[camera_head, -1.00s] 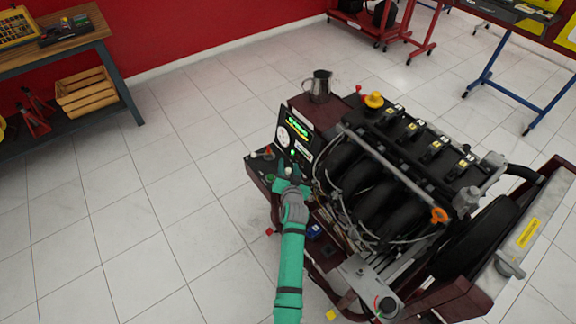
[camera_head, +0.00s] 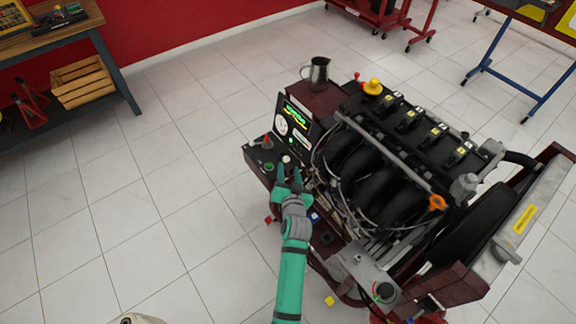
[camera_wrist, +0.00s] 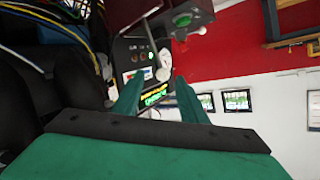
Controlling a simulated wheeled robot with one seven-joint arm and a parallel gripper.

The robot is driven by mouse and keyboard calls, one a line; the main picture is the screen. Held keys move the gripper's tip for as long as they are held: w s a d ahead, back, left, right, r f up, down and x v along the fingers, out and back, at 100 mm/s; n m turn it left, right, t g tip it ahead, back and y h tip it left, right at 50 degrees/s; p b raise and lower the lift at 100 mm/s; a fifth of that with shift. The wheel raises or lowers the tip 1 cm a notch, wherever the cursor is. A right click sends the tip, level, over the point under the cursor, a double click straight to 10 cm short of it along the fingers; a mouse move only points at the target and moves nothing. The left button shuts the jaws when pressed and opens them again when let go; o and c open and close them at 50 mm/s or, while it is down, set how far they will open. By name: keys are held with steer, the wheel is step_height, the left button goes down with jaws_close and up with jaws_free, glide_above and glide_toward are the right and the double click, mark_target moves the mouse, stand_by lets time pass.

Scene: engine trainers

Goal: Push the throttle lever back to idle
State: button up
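The engine trainer's dark red control console (camera_head: 254,157) is at the left end of the engine in the head view. A white round knob (camera_head: 286,159), which looks like the throttle lever's top, stands on it; its shaft is hard to see. My gripper (camera_head: 289,170) is open just on the near side of this knob, its fingers apart. In the wrist view the two green fingers (camera_wrist: 158,98) are spread with nothing visible between their tips.
A gauge panel (camera_head: 296,125) with a lit green display stands behind the knob. A red button (camera_head: 267,142) and a green button (camera_head: 268,167) are to its left. Hoses and the engine (camera_head: 375,170) crowd the right side. The tiled floor (camera_head: 150,210) at left is clear.

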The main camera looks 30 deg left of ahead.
steer(key=shift+s+d, duration=0.15)
steer(key=shift+s, duration=0.1)
